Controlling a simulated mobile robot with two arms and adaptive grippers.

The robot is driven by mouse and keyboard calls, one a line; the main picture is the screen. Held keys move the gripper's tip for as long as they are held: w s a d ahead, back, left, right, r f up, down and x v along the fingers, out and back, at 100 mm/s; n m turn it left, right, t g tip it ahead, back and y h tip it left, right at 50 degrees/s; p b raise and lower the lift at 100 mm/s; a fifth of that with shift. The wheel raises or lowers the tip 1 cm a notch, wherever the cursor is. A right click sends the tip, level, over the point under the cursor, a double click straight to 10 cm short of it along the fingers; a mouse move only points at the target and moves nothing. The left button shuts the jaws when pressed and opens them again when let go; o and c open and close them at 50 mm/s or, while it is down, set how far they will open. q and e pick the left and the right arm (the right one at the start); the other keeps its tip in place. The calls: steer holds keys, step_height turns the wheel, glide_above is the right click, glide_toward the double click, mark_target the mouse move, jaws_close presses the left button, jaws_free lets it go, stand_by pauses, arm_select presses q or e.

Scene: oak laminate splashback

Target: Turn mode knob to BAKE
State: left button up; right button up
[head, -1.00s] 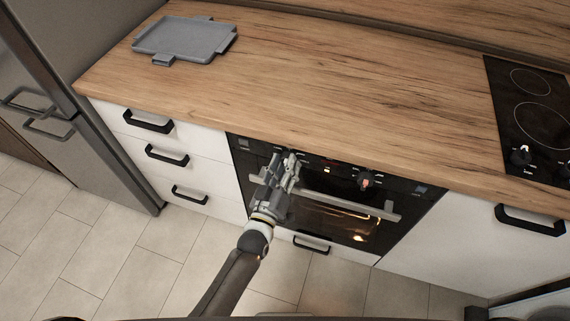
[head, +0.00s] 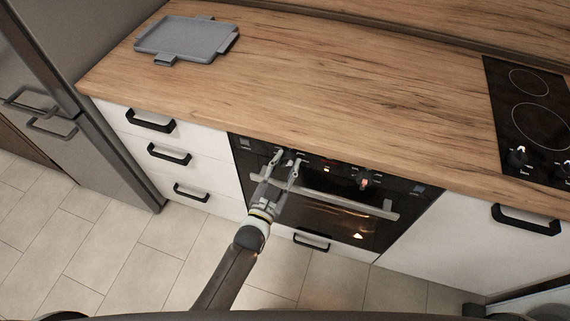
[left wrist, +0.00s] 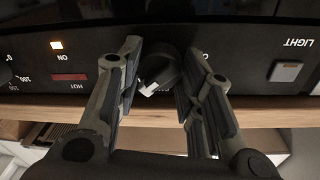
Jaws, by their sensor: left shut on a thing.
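The oven (head: 330,213) is built in below the counter, with a black control panel along its top. My left gripper (head: 286,160) is at the left part of this panel. In the left wrist view, my left gripper (left wrist: 161,58) has one finger on each side of a dark round knob (left wrist: 160,72) and is shut on it. The knob has a pale mark on its near side. The fingers hide most of the markings around it, and I cannot read BAKE in either view. A second knob (head: 364,181) with a reddish mark is further right on the panel.
The oven's handle bar (head: 345,201) runs just below the panel, close to my left gripper. A grey tray (head: 187,38) lies on the wooden counter (head: 330,80).

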arm_select(q)
steer(key=shift+f, duration=0.1)
stand_by(0.4)
steer(key=o, duration=1)
steer(key=shift+o, duration=0.2)
steer(key=v, duration=1.2)
